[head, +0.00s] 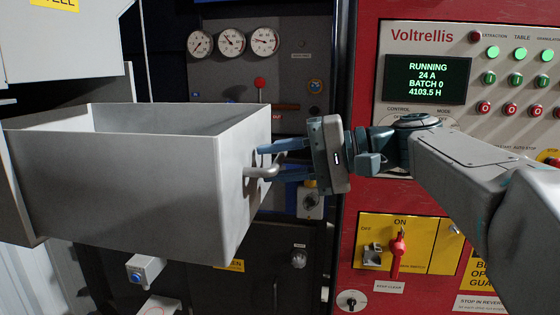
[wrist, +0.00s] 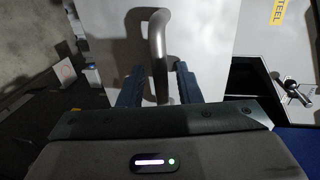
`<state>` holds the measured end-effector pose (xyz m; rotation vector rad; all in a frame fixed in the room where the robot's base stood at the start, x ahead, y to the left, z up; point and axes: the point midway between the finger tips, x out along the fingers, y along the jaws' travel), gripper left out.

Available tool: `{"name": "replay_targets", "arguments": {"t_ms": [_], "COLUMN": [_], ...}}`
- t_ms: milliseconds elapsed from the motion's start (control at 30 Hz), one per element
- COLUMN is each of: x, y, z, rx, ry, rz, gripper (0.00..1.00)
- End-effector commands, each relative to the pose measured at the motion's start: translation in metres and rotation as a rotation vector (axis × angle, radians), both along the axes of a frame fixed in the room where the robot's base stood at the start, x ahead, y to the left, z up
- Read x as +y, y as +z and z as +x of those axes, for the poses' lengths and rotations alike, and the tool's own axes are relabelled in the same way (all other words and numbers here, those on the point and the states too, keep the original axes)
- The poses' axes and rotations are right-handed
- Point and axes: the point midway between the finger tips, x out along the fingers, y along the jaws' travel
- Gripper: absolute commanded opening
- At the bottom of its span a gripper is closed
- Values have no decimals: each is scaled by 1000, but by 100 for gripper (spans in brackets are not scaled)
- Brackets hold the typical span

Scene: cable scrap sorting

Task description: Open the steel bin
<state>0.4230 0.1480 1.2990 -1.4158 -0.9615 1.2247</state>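The steel bin (head: 130,185) is a grey open-topped box at the left of the head view. It stands out from the grey housing at the left edge, and part of its inside shows. Its bent metal handle (head: 263,171) is on the right-hand face; it also shows in the wrist view (wrist: 158,50). My gripper (head: 278,162) is at the handle, with one dark blue finger on each side of it. In the wrist view, gaps show between the handle and both fingers (wrist: 158,88), so the gripper is open around the handle.
Behind stands a dark panel with gauges (head: 232,41) and a red knob (head: 259,83). At right is a red cabinet with a lit screen (head: 427,79), buttons and a yellow switch plate (head: 447,245). A yellow label reading STEEL (wrist: 278,12) shows in the wrist view.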

Motion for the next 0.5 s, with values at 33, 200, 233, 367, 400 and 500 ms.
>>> {"name": "replay_targets", "arguments": {"t_ms": [33, 200, 233, 367, 400, 500], "x": [0, -1, -1, -10, -16, -35], "y": [0, 1, 1, 3, 4, 7], "z": [0, 0, 0, 0, -2, -5], "rx": [0, -2, -2, -3, -2, -3], "ry": [-1, -3, -4, -7, -6, -9], "rz": [1, 1, 2, 2, 2, 1], "gripper": [31, 31, 31, 31, 31, 31]}}
